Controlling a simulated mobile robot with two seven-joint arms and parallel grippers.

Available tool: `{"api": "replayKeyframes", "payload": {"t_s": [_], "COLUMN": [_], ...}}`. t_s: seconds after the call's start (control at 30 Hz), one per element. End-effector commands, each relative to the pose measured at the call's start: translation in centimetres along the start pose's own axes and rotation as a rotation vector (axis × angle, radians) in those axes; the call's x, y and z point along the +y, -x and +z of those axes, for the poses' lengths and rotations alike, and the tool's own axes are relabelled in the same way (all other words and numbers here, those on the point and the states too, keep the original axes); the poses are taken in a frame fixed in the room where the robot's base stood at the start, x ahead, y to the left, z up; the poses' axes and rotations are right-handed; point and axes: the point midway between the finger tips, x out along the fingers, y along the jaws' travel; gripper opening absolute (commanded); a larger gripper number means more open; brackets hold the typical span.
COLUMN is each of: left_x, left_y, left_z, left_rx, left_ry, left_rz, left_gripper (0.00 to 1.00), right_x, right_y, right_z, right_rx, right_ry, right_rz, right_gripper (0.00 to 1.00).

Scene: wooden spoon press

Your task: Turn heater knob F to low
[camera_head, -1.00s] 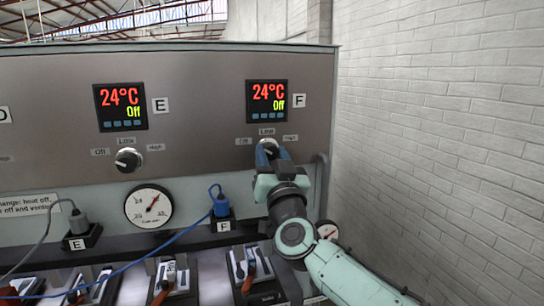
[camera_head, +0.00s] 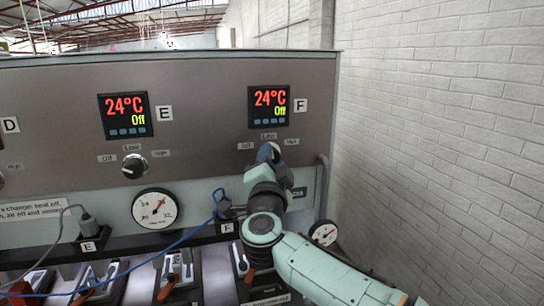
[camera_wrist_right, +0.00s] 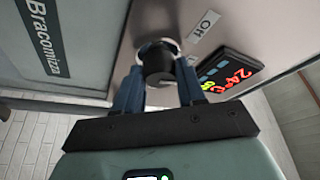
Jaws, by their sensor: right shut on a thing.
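Heater knob F, a round black knob, sits on the grey panel below the F display (camera_head: 269,106). The display reads 24°C in red and Off in yellow. My right gripper (camera_head: 268,153) is at this knob in the head view and mostly hides it. In the right wrist view the black knob (camera_wrist_right: 158,62) stands between my two blue fingers, which are shut on it. The Off, Low and High labels stand around the knob in the head view. The knob's pointer is hidden, so its setting cannot be read. My left gripper is not in view.
Heater knob E (camera_head: 134,165) and its display (camera_head: 125,116), also reading Off, are to the left. Below are a pressure gauge (camera_head: 157,208), a blue cable (camera_head: 178,236) and presses with orange-red handles. A white brick wall (camera_head: 440,130) stands to the right.

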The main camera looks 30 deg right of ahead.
Motion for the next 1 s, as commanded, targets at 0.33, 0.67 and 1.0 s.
{"api": "replayKeyframes", "payload": {"t_s": [0.33, 0.67, 1.0], "left_x": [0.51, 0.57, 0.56], "left_y": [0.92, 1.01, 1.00], "left_z": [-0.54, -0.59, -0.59], "left_rx": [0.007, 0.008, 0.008], "left_ry": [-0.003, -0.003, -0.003], "left_rz": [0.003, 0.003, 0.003], "left_gripper": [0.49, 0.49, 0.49], "right_x": [-0.20, -0.13, -0.12], "right_y": [-0.02, 0.00, 0.00], "right_z": [-0.03, -0.02, -0.02], "right_rx": [-0.001, 0.000, 0.000], "right_ry": [-0.133, -0.160, -0.159], "right_rz": [0.054, 0.065, 0.065], "right_gripper": [0.09, 0.09, 0.65]}}
